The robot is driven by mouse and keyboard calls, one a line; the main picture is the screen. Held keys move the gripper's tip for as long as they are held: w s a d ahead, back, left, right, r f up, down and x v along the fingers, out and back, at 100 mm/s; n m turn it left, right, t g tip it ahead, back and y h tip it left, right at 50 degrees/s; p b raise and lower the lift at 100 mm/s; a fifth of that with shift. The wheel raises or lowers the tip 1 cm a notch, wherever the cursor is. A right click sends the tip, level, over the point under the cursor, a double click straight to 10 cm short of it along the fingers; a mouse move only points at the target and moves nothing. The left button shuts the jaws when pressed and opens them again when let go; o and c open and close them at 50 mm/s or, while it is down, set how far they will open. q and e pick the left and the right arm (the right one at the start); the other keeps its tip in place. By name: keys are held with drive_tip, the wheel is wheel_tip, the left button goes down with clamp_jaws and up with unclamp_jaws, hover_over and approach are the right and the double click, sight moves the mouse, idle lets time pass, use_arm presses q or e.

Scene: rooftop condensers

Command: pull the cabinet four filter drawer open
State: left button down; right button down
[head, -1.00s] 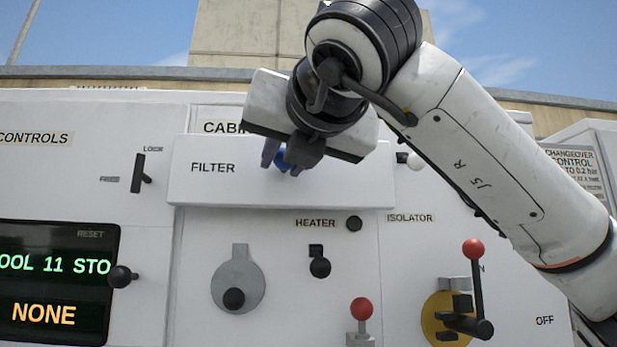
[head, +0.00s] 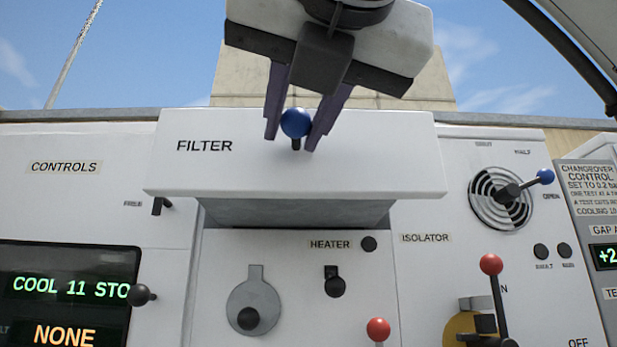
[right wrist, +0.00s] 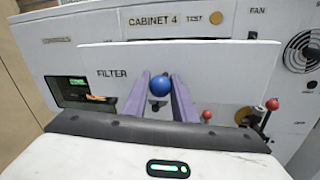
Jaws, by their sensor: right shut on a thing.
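The filter drawer (head: 380,155) is a white front marked FILTER, standing out from the white cabinet, with its grey underside showing below. Its handle is a blue ball knob (head: 295,123) on a short dark stem. My right gripper (head: 293,141) reaches down from above, its two purple fingers shut on the knob, one on each side. In the right wrist view the knob (right wrist: 160,86) sits between the fingers, and the drawer front (right wrist: 230,62) carries the word FILTER. A CABINET 4 label (right wrist: 153,21) shows behind it. My left gripper is not in view.
A lever (head: 160,205) by the word FREE is partly hidden by the drawer. Below are a round grey plate (head: 252,297), a heater knob (head: 335,286) and red-knobbed levers (head: 491,265). A display (head: 65,300) is at left. A vent with a blue-knobbed lever (head: 545,177) is right.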

drive_tip(key=c, duration=1.5)
unclamp_jaws()
drive_tip(key=shift+o, duration=0.2)
drive_tip(key=b+v, duration=0.2)
drive_tip(key=v, duration=0.8)
drive_tip(key=shift+s, duration=0.25)
